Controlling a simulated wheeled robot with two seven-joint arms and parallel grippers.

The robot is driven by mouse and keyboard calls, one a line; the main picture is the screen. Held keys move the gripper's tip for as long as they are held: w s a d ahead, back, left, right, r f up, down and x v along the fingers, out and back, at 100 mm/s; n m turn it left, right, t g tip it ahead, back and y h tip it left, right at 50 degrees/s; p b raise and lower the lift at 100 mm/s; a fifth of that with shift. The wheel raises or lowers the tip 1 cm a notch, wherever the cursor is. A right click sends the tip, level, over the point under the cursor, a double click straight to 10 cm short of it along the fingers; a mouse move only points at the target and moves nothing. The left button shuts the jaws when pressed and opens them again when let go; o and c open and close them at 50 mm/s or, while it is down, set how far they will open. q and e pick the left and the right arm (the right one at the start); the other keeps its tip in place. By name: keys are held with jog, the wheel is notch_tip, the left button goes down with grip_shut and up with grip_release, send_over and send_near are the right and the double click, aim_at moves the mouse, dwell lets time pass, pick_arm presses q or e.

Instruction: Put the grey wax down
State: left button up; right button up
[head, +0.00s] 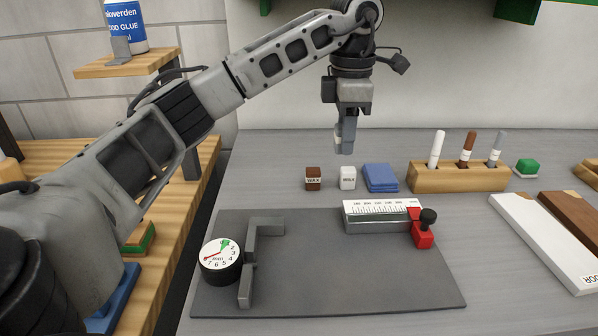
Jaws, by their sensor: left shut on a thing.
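My left gripper (345,145) points straight down in the upper middle of the head view, in the air above the back of the grey worktop. It is shut on a small grey block, the grey wax, which is hard to tell apart from the fingers. Below it on the worktop stand a brown wax block (313,179) and a white wax block (348,178), side by side with a small gap. A folded blue cloth (380,177) lies just right of the white block. My right gripper is out of view.
A wooden rack (458,178) holds white, brown and grey pens. A dark mat (330,285) with a dial gauge (221,262) and a ruler block (380,215) fills the front. White (540,240) and brown boards lie right. The worktop left of the brown wax is bare.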

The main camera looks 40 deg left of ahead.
pick_arm(q)
jog(key=s+a+f, duration=0.2)
jog(key=a+f, duration=0.1)
jog(key=a, duration=0.5)
jog(key=p, duration=0.1)
send_over(280, 189)
jog(key=f, duration=0.3)
jog(key=d+f, duration=0.1)
jog(key=f, duration=0.1)
jog(key=shift+w+f, duration=0.1)
jog(key=shift+a+f, duration=0.45)
jog(key=shift+f, duration=0.05)
jog(key=shift+a+f+p, duration=0.15)
jog(key=shift+f+p, duration=0.3)
jog(key=shift+f, duration=1.35)
jog(key=o, duration=0.5)
jog(key=shift+f, duration=0.15)
jog(key=o, duration=0.4)
jog(key=shift+o, duration=0.2)
